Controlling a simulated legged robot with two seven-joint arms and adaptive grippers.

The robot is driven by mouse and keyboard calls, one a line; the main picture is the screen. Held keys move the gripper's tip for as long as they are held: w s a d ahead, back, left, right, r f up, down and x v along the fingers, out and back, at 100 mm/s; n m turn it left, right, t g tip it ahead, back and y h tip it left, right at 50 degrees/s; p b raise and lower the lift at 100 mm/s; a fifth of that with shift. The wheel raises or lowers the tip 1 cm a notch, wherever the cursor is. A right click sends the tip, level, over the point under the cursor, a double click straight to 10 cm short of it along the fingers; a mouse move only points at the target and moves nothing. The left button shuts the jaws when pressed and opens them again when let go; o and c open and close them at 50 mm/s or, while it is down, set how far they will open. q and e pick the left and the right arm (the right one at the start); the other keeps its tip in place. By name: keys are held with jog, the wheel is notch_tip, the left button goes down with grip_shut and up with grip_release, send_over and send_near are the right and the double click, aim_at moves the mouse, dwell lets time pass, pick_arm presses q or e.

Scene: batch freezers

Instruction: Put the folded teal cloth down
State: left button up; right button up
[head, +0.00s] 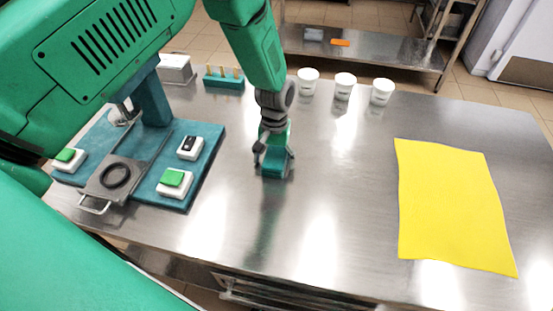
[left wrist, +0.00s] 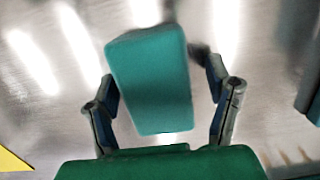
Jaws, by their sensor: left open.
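The folded teal cloth (head: 276,170) is a small thick block on the steel table, near the middle in the head view. It appears to rest on the tabletop. In the left wrist view the cloth (left wrist: 150,80) lies slightly tilted between the fingers. My left gripper (head: 272,155) is directly over the cloth, pointing down. In the left wrist view its fingers (left wrist: 162,88) are spread on either side of the cloth, with a clear gap on the right; contact on the left is hard to tell. My right gripper is not in view.
A yellow sheet (head: 450,205) lies flat on the right of the steel table (head: 335,200). A teal board (head: 205,160) with green-button boxes stands left. White cups (head: 345,87) and a pegged teal block (head: 224,80) stand at the back. The table between cloth and yellow sheet is clear.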

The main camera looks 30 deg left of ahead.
aim_at(275, 151)
pick_arm(q)
jog(key=shift+w+a+r, duration=0.1)
jog(key=shift+a+r, duration=0.1)
jog(key=shift+r, duration=0.1)
jog(key=r, duration=0.7)
jog(key=w+r, duration=0.1)
jog(key=r, duration=0.2)
jog(key=shift+w+d+r, duration=0.1)
jog(key=shift+d+r, duration=0.1)
jog(key=shift+r, duration=0.05)
jog(key=shift+a+r, duration=0.45)
jog(key=shift+w+d, duration=0.1)
jog(key=shift+d, duration=0.05)
